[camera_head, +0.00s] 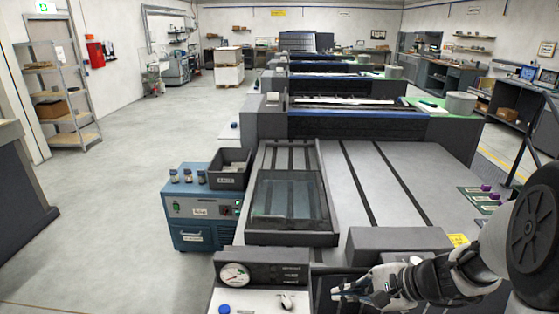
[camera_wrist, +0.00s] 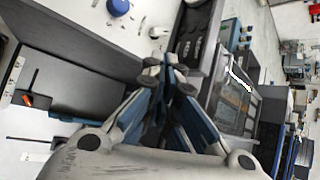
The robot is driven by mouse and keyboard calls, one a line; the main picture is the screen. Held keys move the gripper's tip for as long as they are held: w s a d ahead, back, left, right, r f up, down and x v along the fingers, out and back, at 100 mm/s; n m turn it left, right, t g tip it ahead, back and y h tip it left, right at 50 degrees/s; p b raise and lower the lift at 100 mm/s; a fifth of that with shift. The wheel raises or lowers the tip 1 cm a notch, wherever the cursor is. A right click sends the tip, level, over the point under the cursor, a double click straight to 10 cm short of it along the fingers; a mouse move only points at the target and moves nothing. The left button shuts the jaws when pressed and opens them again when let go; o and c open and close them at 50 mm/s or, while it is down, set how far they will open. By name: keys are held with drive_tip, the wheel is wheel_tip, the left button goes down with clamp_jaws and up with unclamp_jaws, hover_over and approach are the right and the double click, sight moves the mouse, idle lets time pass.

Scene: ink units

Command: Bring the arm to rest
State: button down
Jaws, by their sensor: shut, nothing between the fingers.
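My gripper (camera_head: 338,293) is at the bottom right of the head view, in front of the grey press. My arm reaches in from the right edge, bent, with the wrist low over the front of the machine. In the wrist view the fingertips (camera_wrist: 168,68) come together, with nothing between them. The gripper is shut and holds nothing. It shows to the right of the gauge panel (camera_head: 262,272) in the head view. I cannot tell its exact height above the surface below.
A teal cabinet (camera_head: 193,210) with blue-capped bottles and a grey bin (camera_head: 229,170) stands left of the press. A dark clear-lidded tray (camera_head: 290,235) lies on the press bed (camera_head: 395,180). A white surface with a blue cap (camera_wrist: 118,7) is near my gripper. The left floor is open.

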drive_tip(key=s+a+r+n+g+h, duration=0.1)
drive_tip(key=s+a+r+n+g, duration=0.1)
drive_tip(key=s+a+r+n, duration=0.3)
drive_tip(key=s+d+r+n+h, duration=0.1)
drive_tip(key=s+r+n+h, duration=0.1)
drive_tip(key=s, duration=0.3)
drive_tip(key=s+d+r+n+t+h, duration=0.1)
drive_tip(key=s+r+n+h, duration=0.1)
drive_tip(key=s+n, duration=0.2)
drive_tip(key=s+d+r+n+h, duration=0.1)
drive_tip(key=s+r+n+h, duration=0.1)
drive_tip(key=s, duration=0.5)
drive_tip(key=shift+s+d+r+n+h, duration=0.25)
drive_tip(key=shift+r+n+h, duration=0.25)
drive_tip(key=shift+n, duration=0.4)
drive_tip(key=c, duration=2.4)
unclamp_jaws()
drive_tip(key=shift+r, duration=0.1)
